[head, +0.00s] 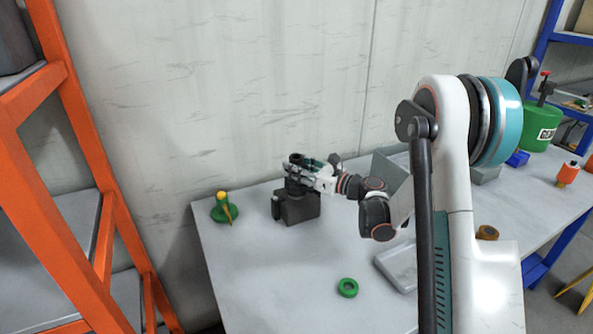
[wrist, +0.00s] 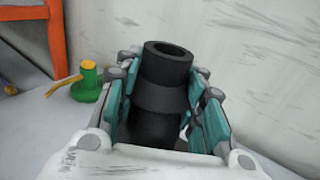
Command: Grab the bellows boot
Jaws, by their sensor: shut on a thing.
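The bellows boot (wrist: 163,95) is a black, stepped, hollow cylinder that stands roughly upright in the wrist view. My gripper (wrist: 165,105) has its teal-padded fingers on both sides of it and is shut on it. In the head view my gripper (head: 312,176) is at the back left of the table, around the dark top of the boot (head: 295,158). A dark block (head: 297,207) shows directly below the gripper. I cannot tell whether the boot is resting on this block or held just above it.
A green piece with a yellow top (head: 223,208) stands left of my gripper. A green ring (head: 347,287) lies on the grey table (head: 270,290) near the front. A grey tray (head: 398,268) lies to its right. The wall is close behind, and an orange rack (head: 60,200) stands at left.

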